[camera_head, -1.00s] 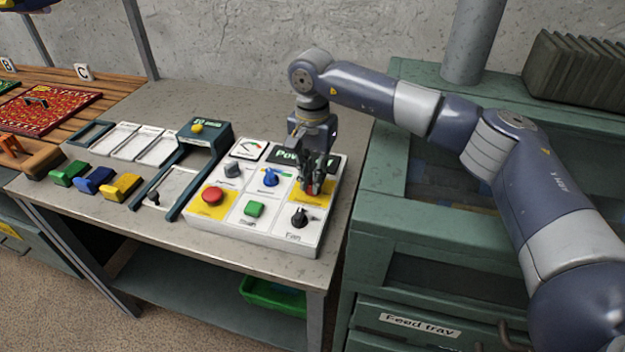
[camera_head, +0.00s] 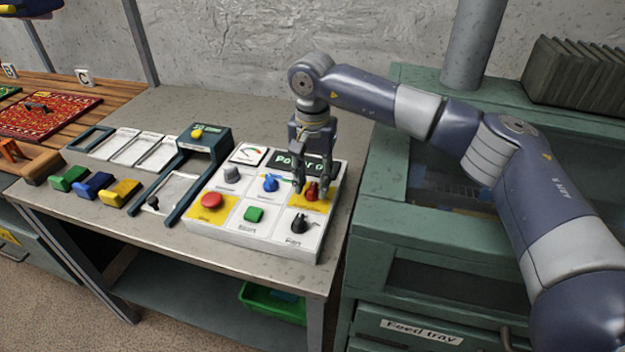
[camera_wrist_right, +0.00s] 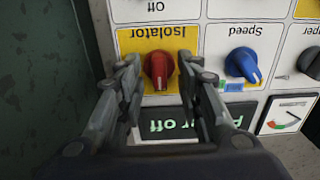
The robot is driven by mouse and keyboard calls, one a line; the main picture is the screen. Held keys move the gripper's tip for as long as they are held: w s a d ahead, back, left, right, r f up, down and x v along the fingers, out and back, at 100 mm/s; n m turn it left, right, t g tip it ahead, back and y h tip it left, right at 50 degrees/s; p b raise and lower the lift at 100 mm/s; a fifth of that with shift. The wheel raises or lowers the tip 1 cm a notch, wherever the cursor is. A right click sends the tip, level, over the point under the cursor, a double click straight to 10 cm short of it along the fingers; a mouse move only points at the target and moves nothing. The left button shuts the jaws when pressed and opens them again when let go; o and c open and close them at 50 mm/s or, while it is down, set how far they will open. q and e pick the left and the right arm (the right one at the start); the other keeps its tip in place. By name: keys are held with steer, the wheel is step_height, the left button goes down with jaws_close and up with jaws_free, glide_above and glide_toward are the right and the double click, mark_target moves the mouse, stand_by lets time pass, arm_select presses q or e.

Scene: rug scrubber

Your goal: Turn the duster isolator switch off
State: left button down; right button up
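The red isolator knob (camera_head: 312,191) sits on a yellow square at the right of the white control panel (camera_head: 255,236). In the right wrist view the red knob (camera_wrist_right: 158,69) stands below the upside-down word "Isolator", its long grip running up and down the picture. My right gripper (camera_head: 312,182) is just above the knob. Its two fingers are spread, one on each side, with gaps to the knob in the right wrist view (camera_wrist_right: 158,58). The dark display (camera_wrist_right: 176,125) has green lettering that seems to end in "off"; the gripper partly covers it. My left gripper is not in view.
A blue speed knob (camera_wrist_right: 241,64) is close beside the isolator. A black fan knob (camera_head: 299,223), green button (camera_head: 254,214) and red button (camera_head: 211,201) share the panel. A green cabinet (camera_head: 440,255) stands right of the bench (camera_head: 300,268).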

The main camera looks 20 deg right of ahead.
mark_target(312, 185)
step_height(312, 185, up, 12)
stand_by(0.6)
stand_by(0.4)
